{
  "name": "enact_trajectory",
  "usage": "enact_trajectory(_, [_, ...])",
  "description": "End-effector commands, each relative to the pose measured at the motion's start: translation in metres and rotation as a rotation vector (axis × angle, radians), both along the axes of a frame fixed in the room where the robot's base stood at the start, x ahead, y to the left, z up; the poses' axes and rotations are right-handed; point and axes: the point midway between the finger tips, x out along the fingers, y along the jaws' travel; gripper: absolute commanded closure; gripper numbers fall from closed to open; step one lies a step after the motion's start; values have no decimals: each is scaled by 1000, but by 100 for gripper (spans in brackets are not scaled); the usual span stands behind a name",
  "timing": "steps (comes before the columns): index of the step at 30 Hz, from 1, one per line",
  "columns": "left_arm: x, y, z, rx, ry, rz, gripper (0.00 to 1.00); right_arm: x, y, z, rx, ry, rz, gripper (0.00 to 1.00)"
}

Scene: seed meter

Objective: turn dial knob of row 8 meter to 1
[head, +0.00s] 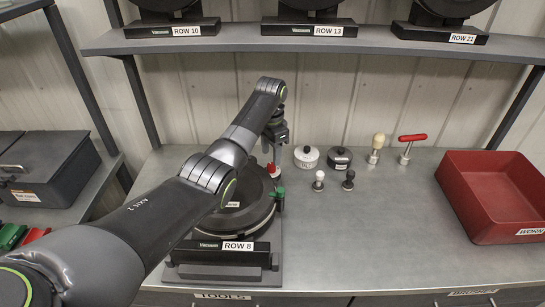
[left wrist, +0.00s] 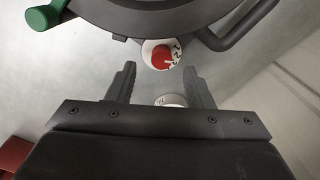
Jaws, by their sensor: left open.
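The row 8 meter (head: 237,222) stands on the bench, labelled ROW 8, partly hidden behind my left arm. Its dial knob (head: 271,168) is at the far right side of the meter, red and white. In the left wrist view the dial knob (left wrist: 161,55) shows a red centre and a white rim with small dark digits; its setting is too small to read surely. My left gripper (head: 275,148) is above the knob, pointing down. In the left wrist view the open fingers (left wrist: 158,69) are on either side of the knob's line, apart from it. My right gripper is out of view.
Two round canisters (head: 306,156) and several small knobbed tools (head: 376,148) stand to the right. A red bin (head: 484,165) is farther right. A shelf (head: 330,44) with more meters is above.

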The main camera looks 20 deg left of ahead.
Motion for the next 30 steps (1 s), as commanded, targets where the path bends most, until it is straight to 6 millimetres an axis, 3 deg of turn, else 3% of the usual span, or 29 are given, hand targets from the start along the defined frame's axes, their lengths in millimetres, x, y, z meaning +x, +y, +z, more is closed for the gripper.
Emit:
enact_trajectory(5, [0,-1,-26,1,2,0,53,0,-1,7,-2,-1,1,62])
enact_trajectory(9, [0,0,-38,1,1,-1,53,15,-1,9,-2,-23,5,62])
enact_trajectory(13, [0,0,-42,1,-1,-1,53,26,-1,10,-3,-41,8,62])
enact_trajectory(19, [0,0,-42,1,-1,-1,53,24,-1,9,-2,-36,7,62])
enact_trajectory(30, [0,0,-42,1,-1,-1,98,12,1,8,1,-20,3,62])
